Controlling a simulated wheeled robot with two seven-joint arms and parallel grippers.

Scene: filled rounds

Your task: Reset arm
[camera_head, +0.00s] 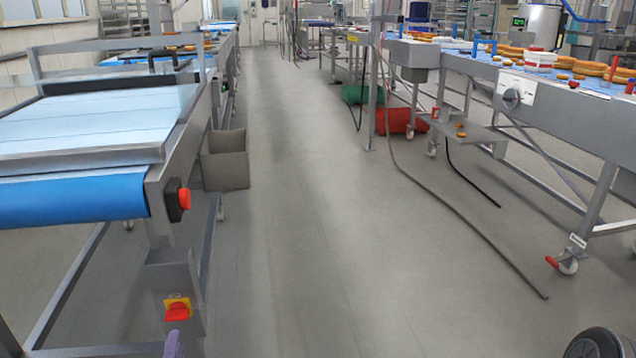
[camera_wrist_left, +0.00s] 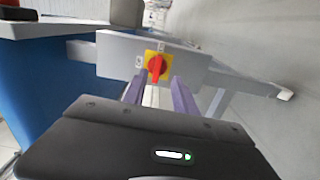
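My left gripper (camera_head: 174,346) shows only as a small purple piece at the bottom edge of the head view, just below a grey switch box with a red knob on a yellow plate (camera_head: 178,309). In the left wrist view, the two purple fingers of this gripper (camera_wrist_left: 158,84) stand apart with nothing held between them. The same red and yellow switch (camera_wrist_left: 157,68) appears just beyond the fingertips; I cannot tell the exact gap. My right gripper is not in view.
A conveyor with a blue belt (camera_head: 70,203) and a red stop button (camera_head: 185,199) stands at the left. A grey bin (camera_head: 225,160) is beside it. The aisle floor (camera_head: 300,240) is open, with a cable (camera_head: 455,213) on its right. A food line (camera_head: 540,100) stands at the right.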

